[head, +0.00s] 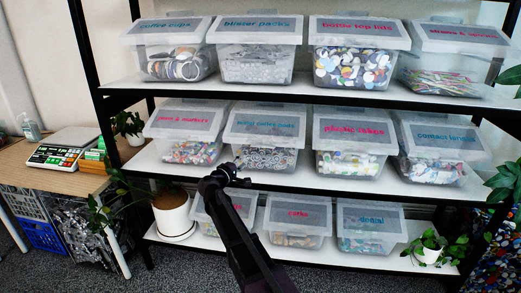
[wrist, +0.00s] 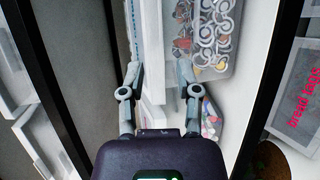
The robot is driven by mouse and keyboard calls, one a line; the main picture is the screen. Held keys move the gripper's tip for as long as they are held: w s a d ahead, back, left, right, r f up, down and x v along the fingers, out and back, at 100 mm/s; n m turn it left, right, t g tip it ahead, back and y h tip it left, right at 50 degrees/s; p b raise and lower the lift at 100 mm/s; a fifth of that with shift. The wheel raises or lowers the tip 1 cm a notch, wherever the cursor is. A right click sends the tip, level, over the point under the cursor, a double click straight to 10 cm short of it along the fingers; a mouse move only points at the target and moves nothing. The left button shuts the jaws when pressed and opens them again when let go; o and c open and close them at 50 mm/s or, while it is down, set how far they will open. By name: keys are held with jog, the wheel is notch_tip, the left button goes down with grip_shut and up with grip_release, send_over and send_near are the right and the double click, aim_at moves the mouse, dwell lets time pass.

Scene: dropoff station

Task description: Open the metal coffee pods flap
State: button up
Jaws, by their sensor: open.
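The metal coffee pods bin (head: 262,157) is a clear tub on the middle shelf, second from left. Its flap (head: 265,122) is the sloping labelled front panel of the lid and looks shut. In the wrist view, the view is turned sideways: the tub (wrist: 208,40) shows round pods, and the pale flap (wrist: 153,35) is left of it. My gripper (head: 229,171) is in front of the lower left part of this bin. In the wrist view, my gripper (wrist: 158,72) has its two fingers apart with nothing between them. I cannot tell whether it touches the bin.
Bins also fill the shelves above and below, including a bread tags bin (wrist: 300,95) below. A potted plant (head: 172,210) stands at lower left, a scale (head: 62,148) on a side table.

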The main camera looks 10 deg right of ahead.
jog(key=shift+w+d, duration=0.1)
jog(key=x, duration=1.3)
jog(key=shift+w+d, duration=0.15)
jog(key=shift+d, duration=0.1)
grip_shut()
